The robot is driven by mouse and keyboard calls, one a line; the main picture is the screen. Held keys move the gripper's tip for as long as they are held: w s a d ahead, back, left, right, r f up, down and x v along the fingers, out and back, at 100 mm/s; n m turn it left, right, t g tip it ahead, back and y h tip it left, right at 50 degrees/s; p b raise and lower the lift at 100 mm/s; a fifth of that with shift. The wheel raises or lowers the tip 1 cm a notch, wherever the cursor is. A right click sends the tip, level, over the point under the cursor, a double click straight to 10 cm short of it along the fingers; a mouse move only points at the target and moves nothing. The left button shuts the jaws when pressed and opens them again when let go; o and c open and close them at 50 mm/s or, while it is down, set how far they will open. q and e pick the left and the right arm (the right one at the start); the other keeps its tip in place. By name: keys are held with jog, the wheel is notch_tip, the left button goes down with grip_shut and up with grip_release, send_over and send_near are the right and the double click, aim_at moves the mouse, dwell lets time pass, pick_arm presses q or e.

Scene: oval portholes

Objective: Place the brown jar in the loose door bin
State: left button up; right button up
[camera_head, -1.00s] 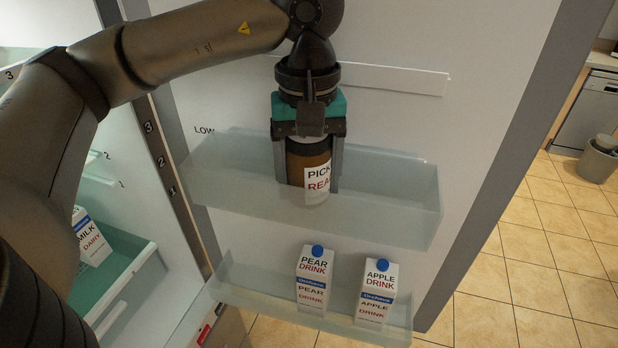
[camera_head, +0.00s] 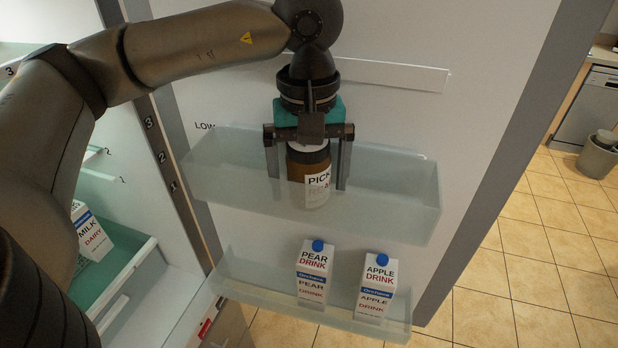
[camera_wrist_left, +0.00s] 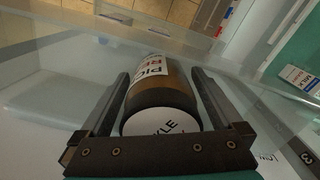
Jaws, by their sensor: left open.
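The brown jar (camera_head: 308,174), with a white label reading PICK, stands upright inside the upper door bin (camera_head: 400,205), a frosted translucent tray on the fridge door. My left gripper (camera_head: 308,182) is above it with its fingers open on both sides of the jar. In the left wrist view the jar (camera_wrist_left: 162,95) lies between the two spread fingers, with a gap at each side; its white lid faces the camera. The jar's lower part shows only dimly through the bin's front wall. My right gripper is not in view.
A lower door bin (camera_head: 255,290) holds a pear drink carton (camera_head: 314,275) and an apple drink carton (camera_head: 375,287). A milk carton (camera_head: 90,232) stands in the fridge at left. A white strip (camera_head: 400,76) crosses the door behind my wrist. The upper bin has free room either side of the jar.

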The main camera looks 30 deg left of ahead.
pick_arm(q)
notch_tip(320, 180, up, 12)
jog(key=shift+r+p, duration=0.15)
jog(key=shift+p, duration=0.2)
dwell(0.4)
